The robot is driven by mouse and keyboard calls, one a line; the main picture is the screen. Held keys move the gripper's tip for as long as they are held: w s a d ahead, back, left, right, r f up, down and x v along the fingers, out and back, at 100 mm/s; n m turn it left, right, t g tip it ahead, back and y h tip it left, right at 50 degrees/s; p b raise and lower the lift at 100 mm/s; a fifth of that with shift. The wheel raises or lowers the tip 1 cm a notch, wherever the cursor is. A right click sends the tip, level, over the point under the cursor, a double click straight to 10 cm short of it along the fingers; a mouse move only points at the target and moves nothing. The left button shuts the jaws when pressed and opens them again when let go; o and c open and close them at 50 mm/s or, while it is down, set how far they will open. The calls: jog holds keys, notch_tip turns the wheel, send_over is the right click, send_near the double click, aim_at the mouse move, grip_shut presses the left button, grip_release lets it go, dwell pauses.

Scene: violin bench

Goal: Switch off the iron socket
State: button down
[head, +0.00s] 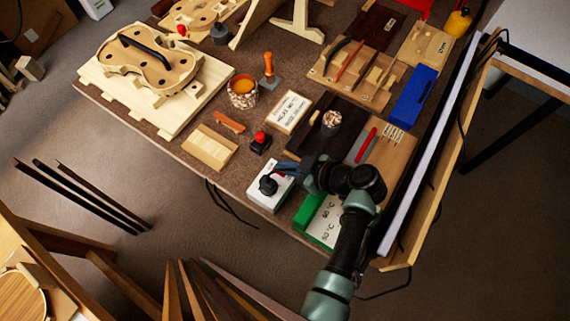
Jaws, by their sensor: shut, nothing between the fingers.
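A white box (258,199), which looks like the iron socket, sits at the bench's front edge. A black round plug or knob (268,185) is on its top. A small red part (277,173) shows beside the plug, close to my fingertips; I take it for the switch, but its position cannot be read. My gripper (280,168) is shut and empty, its bluish fingers at the back right edge of the white box. Whether they touch the red part cannot be told. My wrist covers the area just right of the box.
A red-topped black button or stamp (259,143) stands behind the box. A green-and-white box with temperature labels (318,221) lies right, partly under my arm. A wooden block (209,147) and violin body (150,59) are left. A dark cable (232,202) hangs off the front edge.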

jog(key=shift+f+b, duration=0.4)
jog(key=shift+b, duration=0.1)
jog(key=shift+a+r, duration=0.1)
jog(key=shift+r, duration=0.05)
jog(key=shift+w+a, duration=0.1)
jog(key=shift+a, duration=0.05)
jog(key=shift+w+a+r, duration=0.25)
jog(key=shift+w+a, duration=0.15)
jog(key=shift+a, duration=0.05)
